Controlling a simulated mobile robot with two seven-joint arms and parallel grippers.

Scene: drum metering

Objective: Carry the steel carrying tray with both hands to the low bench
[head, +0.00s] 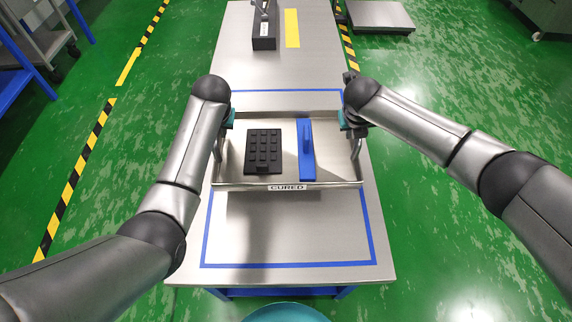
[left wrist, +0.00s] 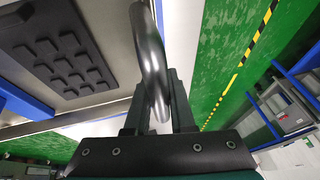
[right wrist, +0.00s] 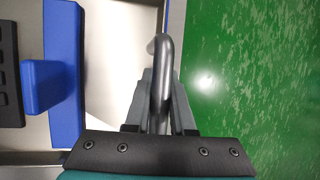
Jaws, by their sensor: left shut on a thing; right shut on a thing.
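The steel carrying tray (head: 230,185) is in the middle of the head view, over the bench (head: 290,225) with a blue outline on its top. A label on the tray's front reads CURED. In it lie a black studded block (head: 263,150) on the left and a blue piece with an upright handle (head: 306,150) on the right. My left gripper (left wrist: 155,105) is shut on the tray's left handle (left wrist: 148,50). My right gripper (right wrist: 160,105) is shut on the right handle (right wrist: 162,60). A shadow below the tray's front suggests it is held above the bench top.
A black device (head: 265,30) and a yellow strip (head: 292,28) are at the bench's far end. A low steel platform (head: 380,16) stands on the floor at the far right.

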